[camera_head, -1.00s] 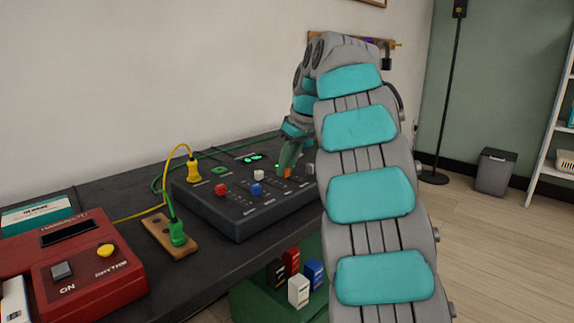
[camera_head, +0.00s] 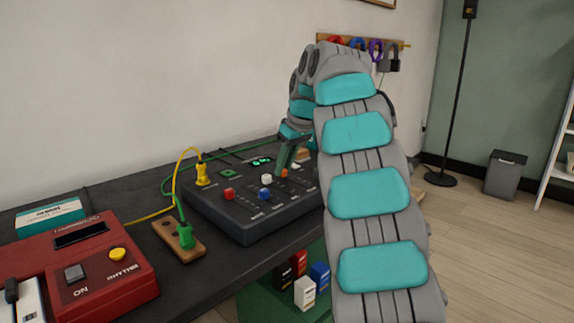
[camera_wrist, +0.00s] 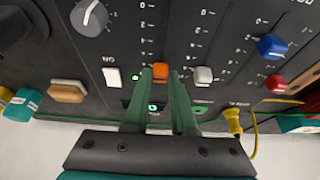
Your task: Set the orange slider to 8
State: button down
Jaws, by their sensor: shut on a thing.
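The orange slider (camera_wrist: 160,72) stands on the dark control console, at the near end of its marked track in the wrist view. My gripper (camera_wrist: 161,76) is shut on it, one green finger on each side. In the head view the orange slider (camera_head: 284,173) shows just below the fingertips of my gripper (camera_head: 287,160). The console (camera_head: 248,229) has a small lit green display (camera_head: 262,161), too small to read surely. The scale digits beside the slider are too small to read surely.
White (camera_head: 266,178), blue (camera_head: 265,194) and red (camera_head: 229,194) sliders stand nearby. A grey dial (camera_wrist: 89,17) is on the same panel. A yellow plug (camera_head: 202,175) with cable stands at the console's back left. A red machine (camera_head: 115,270) is at the left.

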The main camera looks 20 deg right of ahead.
aim_at(293, 181)
jog(key=c, duration=0.7)
grip_release()
jog(key=shift+r, duration=0.15)
jog(key=p+v, duration=0.2)
jog(key=v, duration=0.5)
jog(key=shift+s+r, duration=0.1)
jog(key=shift+r, duration=0.2)
